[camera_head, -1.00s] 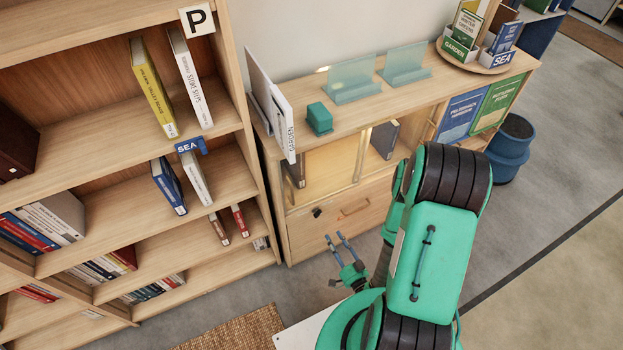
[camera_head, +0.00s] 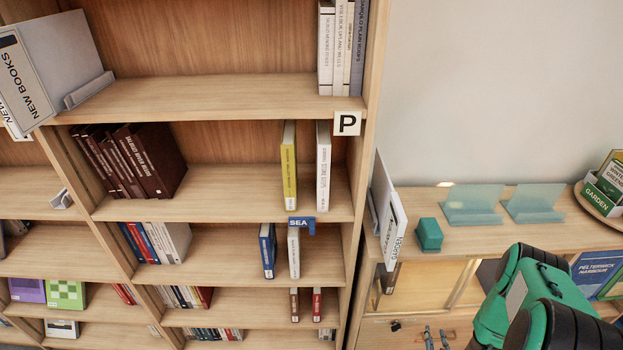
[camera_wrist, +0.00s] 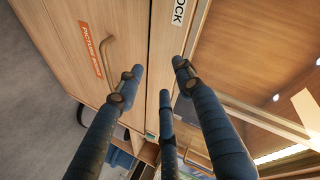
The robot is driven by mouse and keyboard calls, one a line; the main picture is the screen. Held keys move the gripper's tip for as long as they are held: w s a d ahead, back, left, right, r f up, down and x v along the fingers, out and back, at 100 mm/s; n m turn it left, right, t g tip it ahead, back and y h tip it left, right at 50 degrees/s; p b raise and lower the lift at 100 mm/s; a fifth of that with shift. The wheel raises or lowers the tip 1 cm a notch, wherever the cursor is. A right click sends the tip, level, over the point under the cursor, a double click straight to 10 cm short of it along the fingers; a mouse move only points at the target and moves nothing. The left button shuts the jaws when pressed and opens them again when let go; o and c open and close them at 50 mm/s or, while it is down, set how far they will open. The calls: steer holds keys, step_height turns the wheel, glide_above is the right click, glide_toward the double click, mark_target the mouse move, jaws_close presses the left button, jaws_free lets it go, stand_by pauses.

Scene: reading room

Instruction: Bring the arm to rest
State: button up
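My gripper (camera_head: 437,336) shows at the bottom edge of the head view, in front of the low wooden cabinet (camera_head: 460,236), with its lower part cut off. In the wrist view its blue fingers (camera_wrist: 158,80) stand apart with nothing between them. They point toward wooden fronts, one with a curved handle (camera_wrist: 106,62) and an orange "PICTURE BOOKS" label (camera_wrist: 92,50). I cannot tell whether any finger touches the wood. My green arm fills the lower right of the head view.
A tall bookcase (camera_head: 225,97) stands at the left with books on its shelves. On the cabinet top are a teal block (camera_head: 429,234), clear stands (camera_head: 472,205), a white GARDEN book (camera_head: 391,226) and a round tray (camera_head: 597,203) at the right. Grey floor (camera_wrist: 45,115) shows in the wrist view.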

steer(key=d+r+m+g+h+p, duration=0.1)
steer(key=d+r+m+g, duration=0.2)
steer(key=r, duration=0.4)
steer(key=d+r+m+g+h+p, duration=0.1)
steer(key=d+r+m+g+h, duration=0.15)
steer(key=r, duration=0.35)
steer(key=w+a+r+n+g+y+b, duration=0.1)
steer(key=a+r+n+y, duration=0.15)
steer(key=a+r, duration=0.65)
steer(key=w+a+r+n+g+y+b, duration=0.1)
steer(key=w+a+r+n+y, duration=0.15)
steer(key=a+r, duration=0.55)
steer(key=s+a+r+n, duration=0.3)
steer(key=s+r, duration=0.5)
steer(key=r, duration=0.3)
steer(key=s+a+r+n+y+b, duration=0.1)
steer(key=s+a+r+n, duration=0.3)
steer(key=s+r, duration=0.3)
steer(key=s+a+r+n+y+b, duration=0.1)
steer(key=s+a+r+n, duration=0.2)
steer(key=r, duration=1.3)
steer(key=s+a, duration=0.3)
steer(key=s, duration=0.2)
steer(key=shift+s+n, duration=0.35)
